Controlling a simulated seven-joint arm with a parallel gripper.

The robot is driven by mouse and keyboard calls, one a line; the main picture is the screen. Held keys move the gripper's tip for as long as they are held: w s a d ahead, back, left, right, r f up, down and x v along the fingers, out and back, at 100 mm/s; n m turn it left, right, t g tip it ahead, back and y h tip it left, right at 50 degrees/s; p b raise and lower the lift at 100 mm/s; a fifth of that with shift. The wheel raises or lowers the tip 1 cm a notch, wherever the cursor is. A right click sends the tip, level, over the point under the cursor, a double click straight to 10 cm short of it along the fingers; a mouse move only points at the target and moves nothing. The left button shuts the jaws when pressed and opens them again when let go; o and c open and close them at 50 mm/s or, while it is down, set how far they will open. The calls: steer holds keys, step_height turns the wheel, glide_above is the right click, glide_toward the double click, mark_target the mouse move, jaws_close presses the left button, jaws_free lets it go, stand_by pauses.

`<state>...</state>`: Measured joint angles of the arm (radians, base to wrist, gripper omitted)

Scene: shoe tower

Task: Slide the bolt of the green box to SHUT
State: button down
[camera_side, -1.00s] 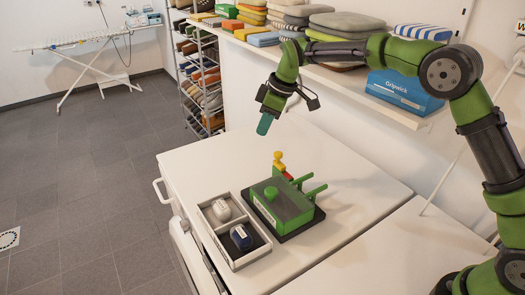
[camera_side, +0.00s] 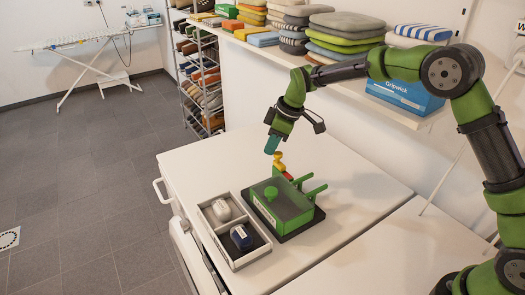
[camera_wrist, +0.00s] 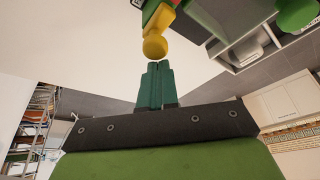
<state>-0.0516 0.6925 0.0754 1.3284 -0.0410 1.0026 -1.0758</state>
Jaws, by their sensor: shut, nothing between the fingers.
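The green box (camera_side: 285,208) stands on a dark base on the white worktop, with a green knob (camera_side: 270,192) on its lid. The bolt's yellow knob (camera_side: 279,157) sticks up at the box's back edge, with a red part (camera_side: 288,175) beside it. In the wrist view the yellow knob (camera_wrist: 155,46) is just beyond the fingertips. My gripper (camera_side: 271,146) is shut and empty, just above and left of the yellow knob. Its teal fingers also show in the wrist view (camera_wrist: 157,72). I cannot tell whether they touch the knob.
Two green bars (camera_side: 313,192) stick out at the box's right. The worktop behind and right is clear.

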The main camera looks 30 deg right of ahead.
steer(key=s, duration=0.3)
steer(key=shift+s, duration=0.35)
steer(key=w+a+r, duration=0.1)
steer(key=w+a, duration=0.2)
steer(key=v, duration=1)
